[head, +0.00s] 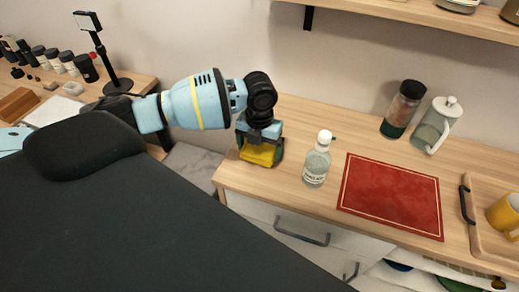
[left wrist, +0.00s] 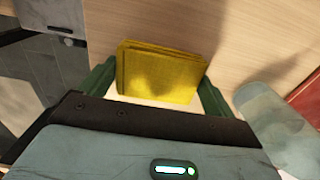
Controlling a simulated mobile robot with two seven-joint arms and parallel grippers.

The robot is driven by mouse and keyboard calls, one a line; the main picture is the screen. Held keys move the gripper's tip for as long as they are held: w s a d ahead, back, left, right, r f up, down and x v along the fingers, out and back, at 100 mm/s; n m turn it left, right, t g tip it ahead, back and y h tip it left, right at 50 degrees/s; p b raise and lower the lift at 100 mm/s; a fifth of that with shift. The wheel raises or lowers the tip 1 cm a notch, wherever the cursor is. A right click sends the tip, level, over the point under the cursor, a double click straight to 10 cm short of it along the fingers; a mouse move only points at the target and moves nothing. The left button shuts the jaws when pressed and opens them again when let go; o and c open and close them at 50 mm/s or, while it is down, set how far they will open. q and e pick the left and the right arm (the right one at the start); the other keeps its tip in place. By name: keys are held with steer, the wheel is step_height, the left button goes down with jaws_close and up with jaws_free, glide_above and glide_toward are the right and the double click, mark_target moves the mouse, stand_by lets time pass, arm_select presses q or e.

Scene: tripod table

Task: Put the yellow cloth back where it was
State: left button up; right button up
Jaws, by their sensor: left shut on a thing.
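The folded yellow cloth (head: 258,154) is at the left end of the wooden counter (head: 290,118), at my left gripper (head: 262,157). In the left wrist view the yellow cloth (left wrist: 160,74) lies between the two green fingers of my left gripper (left wrist: 148,88), which is shut on it. Whether the cloth touches the counter is hard to tell. My right gripper is not in view.
A clear bottle with a white cap (head: 317,160) stands just right of the gripper. Beyond it lie a red mat (head: 392,194), a dark-lidded jar (head: 404,108), a glass pitcher (head: 434,125) and a wooden tray (head: 480,228) with a yellow mug (head: 505,216).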

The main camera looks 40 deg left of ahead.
mark_target(259, 149)
arm_select(q)
steer(key=shift+f, duration=0.5)
steer(key=shift+f, duration=0.15)
steer(key=o, duration=0.6)
step_height(259, 149, up, 12)
steer(key=shift+r+p, duration=0.15)
steer(key=shift+p, duration=0.15)
